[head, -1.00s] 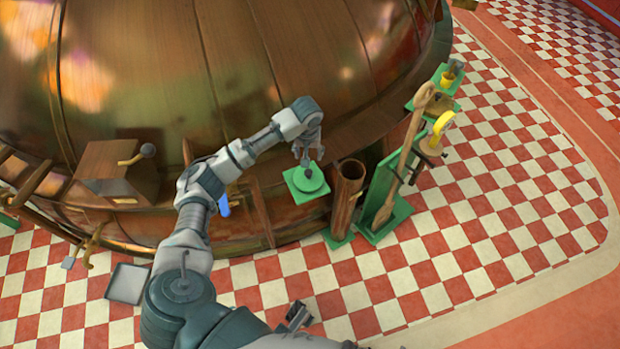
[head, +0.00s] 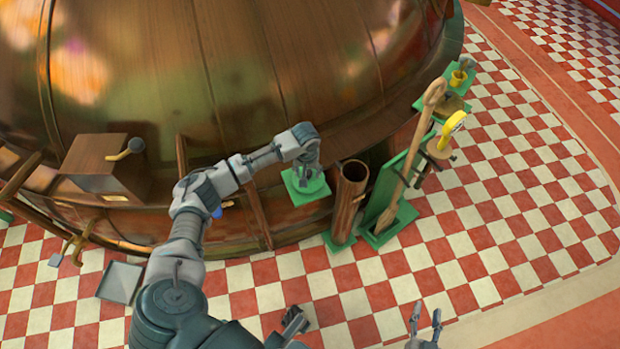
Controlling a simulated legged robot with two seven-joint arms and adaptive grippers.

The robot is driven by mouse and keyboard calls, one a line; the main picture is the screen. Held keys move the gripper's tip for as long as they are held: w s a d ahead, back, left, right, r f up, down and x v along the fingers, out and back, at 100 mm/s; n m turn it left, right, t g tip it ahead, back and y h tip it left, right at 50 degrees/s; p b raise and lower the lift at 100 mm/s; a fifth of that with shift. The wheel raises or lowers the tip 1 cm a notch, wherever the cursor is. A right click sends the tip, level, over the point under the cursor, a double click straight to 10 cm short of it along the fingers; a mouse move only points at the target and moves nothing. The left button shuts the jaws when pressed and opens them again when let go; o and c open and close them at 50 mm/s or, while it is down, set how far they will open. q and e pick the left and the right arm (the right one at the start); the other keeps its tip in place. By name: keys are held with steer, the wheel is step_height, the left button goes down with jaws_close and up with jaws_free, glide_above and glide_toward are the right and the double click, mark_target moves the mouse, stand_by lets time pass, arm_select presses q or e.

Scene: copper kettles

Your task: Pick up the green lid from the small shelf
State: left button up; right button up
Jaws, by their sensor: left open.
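The green lid (head: 307,187), round with a dark knob, rests on the small green shelf (head: 299,202) against the side of the big copper kettle. My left gripper (head: 305,178) reaches down over the lid from above. Its fingers are open around the area of the knob and hide the knob and much of the lid. I cannot tell whether they touch it. My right gripper (head: 427,322) shows at the bottom edge with its two fingers spread, empty and far from the shelf.
The copper kettle (head: 230,80) fills the back. A grey tray (head: 120,282) lies at the lower left. The checkered floor at right is clear.

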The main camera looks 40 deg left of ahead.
arm_select(q)
steer(key=shift+a+f, duration=0.1)
steer(key=shift+f, duration=0.3)
steer(key=shift+r, duration=0.1)
arm_select(e)
steer(key=shift+w+r+t, duration=0.2)
steer(key=shift+r+t, duration=0.3)
steer(key=shift+r, duration=0.05)
arm_select(q)
steer(key=shift+d, duration=0.25)
steer(key=c, duration=1.1)
steer(key=shift+a, duration=0.1)
jaws_close()
arm_select(e)
steer(key=shift+w, duration=0.1)
arm_select(q)
steer(key=shift+r, duration=0.15)
